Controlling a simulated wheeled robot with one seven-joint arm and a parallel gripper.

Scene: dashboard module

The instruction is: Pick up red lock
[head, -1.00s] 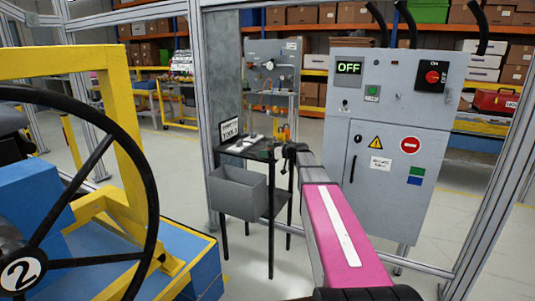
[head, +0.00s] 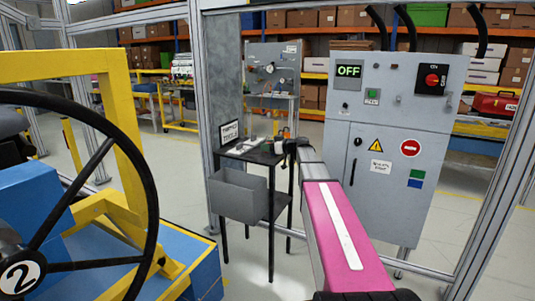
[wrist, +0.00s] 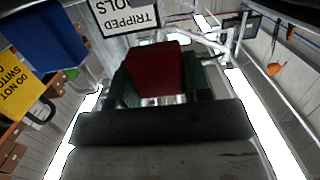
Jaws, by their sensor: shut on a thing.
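The red lock (wrist: 155,70) fills the middle of the wrist view, its red body facing me. Its shackle is mostly hidden. My gripper (wrist: 157,88) is shut on it, with dark green finger parts on either side of the red body. In the head view my gripper (head: 274,147) is small and partly hidden by my own wrist, above the back right of the small black table (head: 247,155). The lock is too small to make out there.
A sign (head: 229,132) stands on the table, with small tools beside it. A grey bin (head: 238,193) hangs at its front. A grey electrical cabinet (head: 392,150) stands to the right. In the wrist view, a blue object (wrist: 48,38) and a yellow tag (wrist: 22,82) are at left.

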